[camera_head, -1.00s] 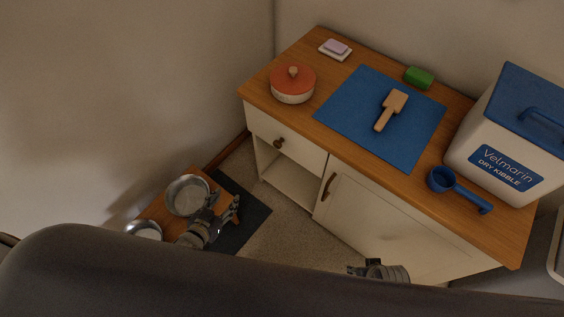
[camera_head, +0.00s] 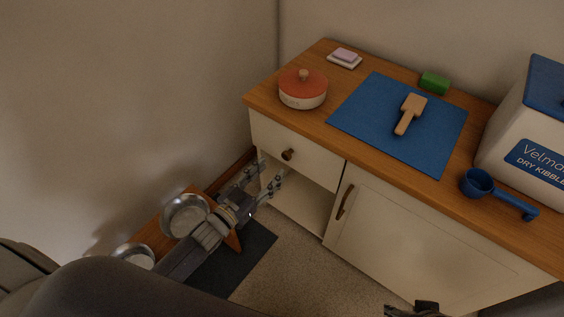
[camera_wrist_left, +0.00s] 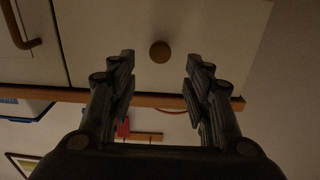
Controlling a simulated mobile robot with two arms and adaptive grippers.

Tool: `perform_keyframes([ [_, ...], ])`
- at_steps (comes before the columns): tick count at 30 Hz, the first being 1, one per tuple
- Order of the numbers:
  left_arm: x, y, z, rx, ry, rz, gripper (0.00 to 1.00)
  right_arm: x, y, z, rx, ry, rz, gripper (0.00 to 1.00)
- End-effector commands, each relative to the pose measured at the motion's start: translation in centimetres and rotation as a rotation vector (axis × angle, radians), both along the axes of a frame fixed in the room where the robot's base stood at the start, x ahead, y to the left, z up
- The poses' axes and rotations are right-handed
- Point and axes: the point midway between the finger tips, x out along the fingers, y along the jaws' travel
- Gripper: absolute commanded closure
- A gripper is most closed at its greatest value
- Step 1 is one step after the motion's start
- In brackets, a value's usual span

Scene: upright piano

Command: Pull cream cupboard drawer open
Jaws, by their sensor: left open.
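The cream cupboard (camera_head: 420,245) has a wooden top and a drawer (camera_head: 318,160) at its upper left, which looks closed. The drawer has a round brown knob (camera_head: 288,154). My left gripper (camera_head: 268,176) is open in front of the drawer, a little below and left of the knob in the head view. In the left wrist view the knob (camera_wrist_left: 160,51) shows between and beyond the open fingertips (camera_wrist_left: 158,62), and no contact shows. My right gripper (camera_head: 412,309) shows only in part at the bottom edge, and its jaws cannot be read.
An open shelf (camera_head: 295,205) lies under the drawer, beside a door with a bow handle (camera_head: 345,202). On top are a red-lidded pot (camera_head: 303,90), a blue mat (camera_head: 365,110), a scoop (camera_head: 480,183) and a kibble bin (camera_head: 530,130). Metal bowls (camera_head: 183,215) stand low at left.

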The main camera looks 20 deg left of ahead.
Motion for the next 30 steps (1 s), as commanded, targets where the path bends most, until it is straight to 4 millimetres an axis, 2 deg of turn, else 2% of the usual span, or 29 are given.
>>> perform_keyframes([
  [3, 2.2, -0.8, -0.1, 0.0, -0.002, 0.0, 0.54, -0.3, -0.1, 0.6, 0.0, -0.005, 0.0, 0.55],
  [10, 5.0, -1.9, -0.1, -0.001, 0.0, 0.0, 0.54, -0.5, -0.1, 0.6, -0.001, -0.006, -0.001, 0.55],
  [15, 5.8, -2.2, -0.1, 0.001, 0.002, 0.0, 0.54, -0.5, -0.1, 0.5, -0.001, -0.006, -0.001, 0.55],
  [23, 5.9, -2.2, -0.1, 0.001, 0.002, 0.0, 0.54, -0.5, -0.1, 0.5, -0.001, -0.006, -0.001, 0.55],
  [24, 5.9, -2.2, -0.1, 0.001, 0.002, 0.0, 0.56, -0.5, -0.1, 0.5, -0.001, -0.006, -0.001, 0.55],
  [30, 5.9, -2.2, -0.1, 0.001, 0.002, 0.0, 1.0, -0.5, -0.1, 0.5, 0.0, -0.006, 0.0, 0.55],
])
